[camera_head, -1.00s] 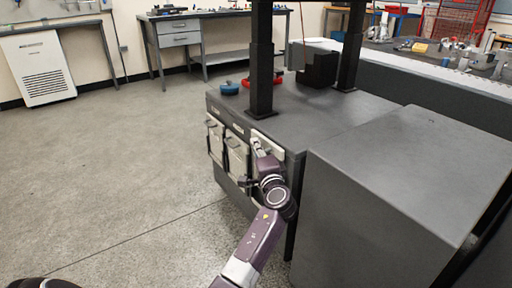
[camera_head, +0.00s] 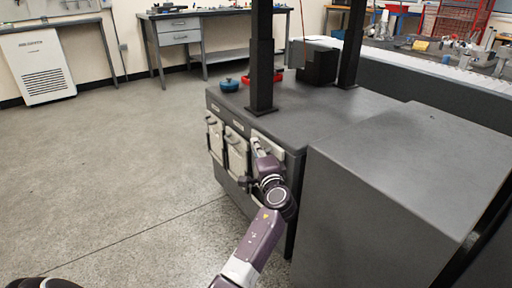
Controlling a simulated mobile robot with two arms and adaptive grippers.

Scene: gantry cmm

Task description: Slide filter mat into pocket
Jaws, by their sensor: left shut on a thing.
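A pale, flat filter mat (camera_head: 273,145) is at the right end of the front of the dark grey machine cabinet (camera_head: 355,118). My left gripper (camera_head: 257,147) is shut on it, close against the cabinet front. My wrist and forearm hide the mat's lower part and the pocket behind it, so I cannot tell how far the mat sits inside. Two pale framed pockets are in the same front, one at the left (camera_head: 215,138) and one in the middle (camera_head: 237,155). My right gripper is not in view.
A large grey block (camera_head: 400,190) stands close to the right of my arm. Dark uprights (camera_head: 262,60) rise from the cabinet top, with a blue round object (camera_head: 229,85) beside them. The floor (camera_head: 120,160) at the left is open.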

